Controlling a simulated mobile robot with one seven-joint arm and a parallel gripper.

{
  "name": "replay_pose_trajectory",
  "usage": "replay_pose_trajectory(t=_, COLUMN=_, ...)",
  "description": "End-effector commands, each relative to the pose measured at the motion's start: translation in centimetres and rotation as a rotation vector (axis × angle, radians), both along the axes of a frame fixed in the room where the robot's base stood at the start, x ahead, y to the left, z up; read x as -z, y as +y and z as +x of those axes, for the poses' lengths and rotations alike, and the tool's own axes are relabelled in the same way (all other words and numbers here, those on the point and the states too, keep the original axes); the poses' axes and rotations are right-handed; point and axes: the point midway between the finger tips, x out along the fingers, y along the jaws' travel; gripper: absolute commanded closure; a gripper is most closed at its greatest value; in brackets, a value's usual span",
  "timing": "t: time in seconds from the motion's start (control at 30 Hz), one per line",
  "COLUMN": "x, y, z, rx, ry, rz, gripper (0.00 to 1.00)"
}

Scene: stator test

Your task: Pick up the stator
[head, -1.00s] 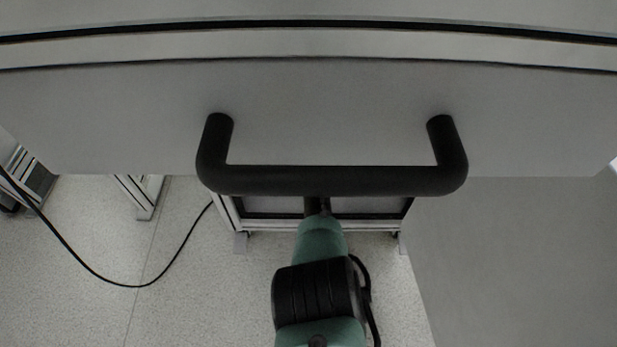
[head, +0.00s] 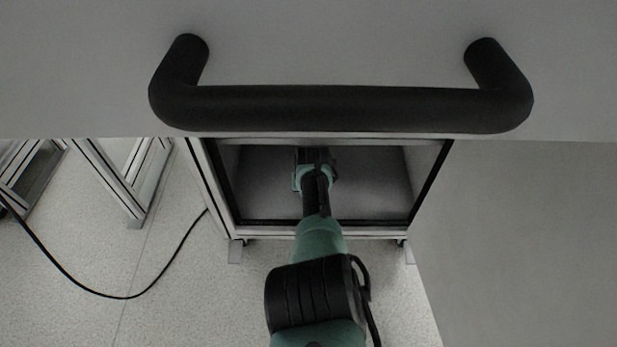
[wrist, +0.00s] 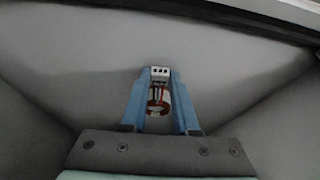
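The stator (wrist: 160,75) shows in the wrist view as a small pale block with dark holes, with red and dark wires and a coppery ring below it. My gripper (wrist: 161,71) has two blue fingers, one on each side of the stator. The fingertips lie against the sides of the pale block with no clear gap, so the gripper looks shut on it. In the head view my arm reaches into a framed grey compartment (head: 373,195). There my gripper is dark and small, and I cannot make out the stator.
A grey panel (head: 335,60) with a thick black handle (head: 340,110) crosses the head view above my arm. Grey walls surround the gripper in the wrist view. A black cable (head: 75,279) lies on the speckled floor at left, near metal frames (head: 125,185).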

Motion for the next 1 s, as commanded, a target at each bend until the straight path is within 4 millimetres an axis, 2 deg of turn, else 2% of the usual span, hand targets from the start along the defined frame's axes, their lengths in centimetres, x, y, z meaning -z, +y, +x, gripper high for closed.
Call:
replay_pose_trajectory(t=0.03, x=0.0, y=0.0, z=0.0, rx=0.0, ry=0.0, rz=0.0, gripper=0.82)
replay_pose_trajectory(t=0.13, x=0.0, y=0.0, z=0.0, rx=0.0, ry=0.0, rz=0.0, gripper=1.0)
replay_pose_trajectory(t=0.67, x=-0.2, y=0.0, z=0.0, rx=0.0, ry=-0.001, rz=0.0, gripper=1.0)
replay_pose_trajectory(t=1.0, x=-1.4, y=0.0, z=-0.3, rx=0.0, ry=-0.001, rz=0.0, gripper=1.0)
